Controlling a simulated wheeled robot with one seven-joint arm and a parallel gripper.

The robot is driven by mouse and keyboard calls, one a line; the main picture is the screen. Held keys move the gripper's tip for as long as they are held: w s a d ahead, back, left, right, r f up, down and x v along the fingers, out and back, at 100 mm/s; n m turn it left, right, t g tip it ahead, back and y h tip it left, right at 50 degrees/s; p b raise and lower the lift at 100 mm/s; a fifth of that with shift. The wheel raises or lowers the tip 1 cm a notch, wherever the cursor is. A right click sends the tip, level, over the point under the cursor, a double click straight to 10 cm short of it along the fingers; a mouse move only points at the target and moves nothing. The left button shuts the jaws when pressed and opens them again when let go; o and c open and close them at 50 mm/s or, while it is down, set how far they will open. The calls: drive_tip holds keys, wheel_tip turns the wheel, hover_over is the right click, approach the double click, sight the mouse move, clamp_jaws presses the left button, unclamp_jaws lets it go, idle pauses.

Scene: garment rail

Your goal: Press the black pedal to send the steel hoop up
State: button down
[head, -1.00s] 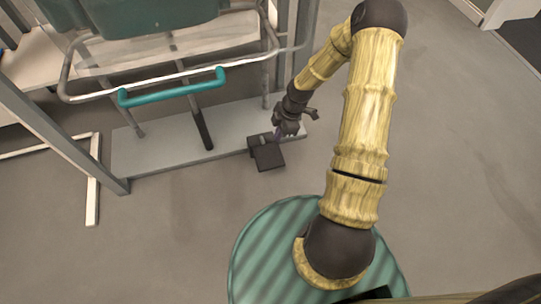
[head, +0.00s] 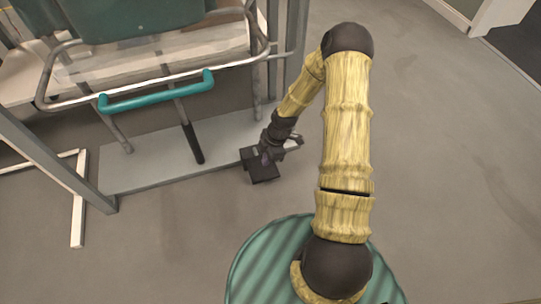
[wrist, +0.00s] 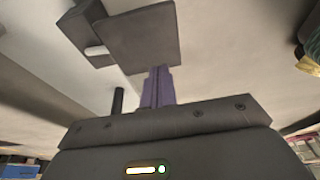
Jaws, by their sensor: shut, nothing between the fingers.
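The black pedal (head: 263,175) is a dark square plate at the front right edge of the pale base plate. It also shows in the wrist view (wrist: 160,32) as a flat dark plate just beyond my fingers. My gripper (head: 266,155) is over the pedal's back part in the head view. In the wrist view its purple fingers (wrist: 157,85) are shut together, empty, with their tips at the plate's near edge. I cannot tell whether they touch it. The steel hoop (head: 85,103) is a pale metal loop raised above the base, around a green body.
A teal handle bar (head: 155,93) sits at the hoop's front. A post with a black sleeve (head: 193,143) rises from the base plate (head: 140,172). A grey upright (head: 60,160) and white floor frame (head: 78,215) stand left. The floor on the right is clear.

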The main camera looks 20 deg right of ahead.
sight(264, 172)
drive_tip(key=b+x, duration=0.1)
drive_tip(key=x, duration=0.1)
drive_tip(key=d+b+x, duration=0.1)
drive_tip(key=b+x, duration=0.1)
drive_tip(key=x, duration=0.1)
drive_tip(key=shift+d+f, duration=0.1)
drive_tip(key=shift+f, duration=0.1)
